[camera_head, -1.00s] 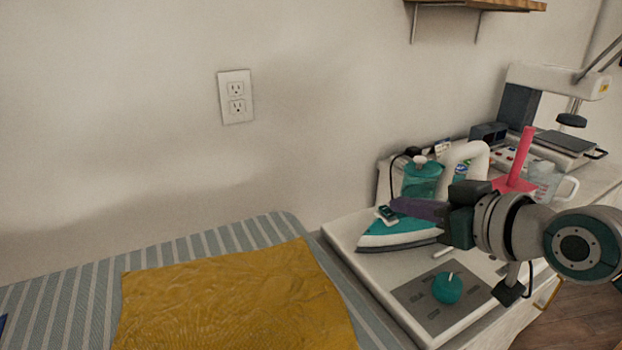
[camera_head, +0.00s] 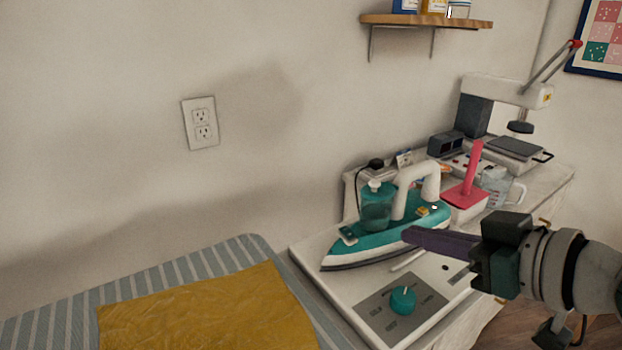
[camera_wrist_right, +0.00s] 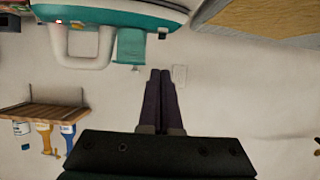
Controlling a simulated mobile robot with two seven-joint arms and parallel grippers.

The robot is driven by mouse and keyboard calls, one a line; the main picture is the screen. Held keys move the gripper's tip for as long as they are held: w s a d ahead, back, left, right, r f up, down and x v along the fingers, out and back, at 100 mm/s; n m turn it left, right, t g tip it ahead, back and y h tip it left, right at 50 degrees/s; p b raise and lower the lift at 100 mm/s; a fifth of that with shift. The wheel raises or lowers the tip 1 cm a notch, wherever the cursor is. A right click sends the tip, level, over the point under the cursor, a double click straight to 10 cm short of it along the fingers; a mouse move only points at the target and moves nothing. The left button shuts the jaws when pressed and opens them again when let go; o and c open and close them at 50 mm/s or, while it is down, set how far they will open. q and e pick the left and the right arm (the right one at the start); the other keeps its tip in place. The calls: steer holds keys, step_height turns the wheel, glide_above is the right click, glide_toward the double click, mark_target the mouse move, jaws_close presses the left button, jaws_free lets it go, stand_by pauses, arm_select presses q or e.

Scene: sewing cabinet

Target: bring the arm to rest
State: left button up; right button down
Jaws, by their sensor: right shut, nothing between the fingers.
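My right arm comes in from the right in the head view. Its gripper (camera_head: 412,236) has purple fingers that point left, in front of the teal and white iron (camera_head: 372,241) as seen from the head. In the right wrist view the two fingers (camera_wrist_right: 160,78) lie together with nothing between them. The iron rests on a white station (camera_head: 312,258) with a teal knob (camera_head: 403,299). In the wrist view the iron (camera_wrist_right: 105,15) shows upside down at the top. I cannot tell the gap between gripper and iron. My left gripper is not in view.
A striped ironing board (camera_head: 55,322) with a yellow cloth (camera_head: 205,318) is at the lower left. A red post (camera_head: 473,170), a clear measuring cup (camera_head: 498,185) and a white machine (camera_head: 495,92) stand behind the iron. A wooden shelf (camera_head: 425,20) hangs above on the wall.

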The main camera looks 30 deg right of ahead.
steer(key=shift+s+r, duration=0.1)
steer(key=shift+s, duration=0.2)
stand_by(0.4)
steer(key=s+a+f+n+g+y+p, duration=0.1)
steer(key=s+a+n+g+p, duration=0.15)
steer(key=s+a+g, duration=0.5)
steer(key=s+a+r+m+g+h+p, duration=0.2)
steer(key=s+a+r+g+p, duration=0.15)
steer(key=s, duration=0.45)
step_height(320, 180, up, 37)
steer(key=t+p, duration=0.1)
steer(key=p, duration=3.6)
steer(key=shift+a+n, duration=0.25)
steer(key=shift+n, duration=0.1)
